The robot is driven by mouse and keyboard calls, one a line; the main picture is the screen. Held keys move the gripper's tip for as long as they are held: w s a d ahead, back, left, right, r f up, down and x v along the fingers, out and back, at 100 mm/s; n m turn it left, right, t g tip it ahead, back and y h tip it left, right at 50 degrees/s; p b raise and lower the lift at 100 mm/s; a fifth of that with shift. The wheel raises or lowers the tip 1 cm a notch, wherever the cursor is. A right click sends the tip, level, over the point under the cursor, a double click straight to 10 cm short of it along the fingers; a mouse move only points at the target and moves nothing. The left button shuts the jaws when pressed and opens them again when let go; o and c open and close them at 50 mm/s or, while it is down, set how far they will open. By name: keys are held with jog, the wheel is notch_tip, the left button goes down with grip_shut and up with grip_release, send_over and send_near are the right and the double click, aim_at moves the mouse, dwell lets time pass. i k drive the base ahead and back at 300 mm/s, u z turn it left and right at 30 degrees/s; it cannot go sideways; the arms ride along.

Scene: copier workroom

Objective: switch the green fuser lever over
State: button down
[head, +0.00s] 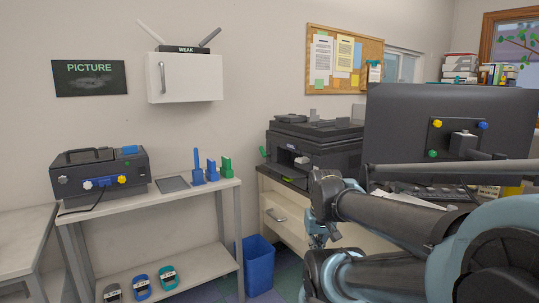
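A small green lever (263,151) sticks out at the left side of the dark copier (315,147), tilted up to the left. It is small in the picture, and no label can be read on it. The copier stands on a white cabinet by the wall. My gripper (316,240) is in front of the cabinet, to the right of and below the green lever and well apart from it. My own arm hides much of the gripper, and its fingers cannot be made out.
A white table (205,188) on the left holds a dark device (98,170) with coloured knobs, a grey plate, and blue and green upright pieces (212,170). A blue bin (259,266) stands between table and cabinet. A dark panel (400,118) with coloured knobs rises behind my arm.

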aim_at(264, 153)
jog(key=k, duration=1.35)
jog(key=z, duration=0.25)
jog(key=i, duration=1.95)
jog(key=u, duration=0.65)
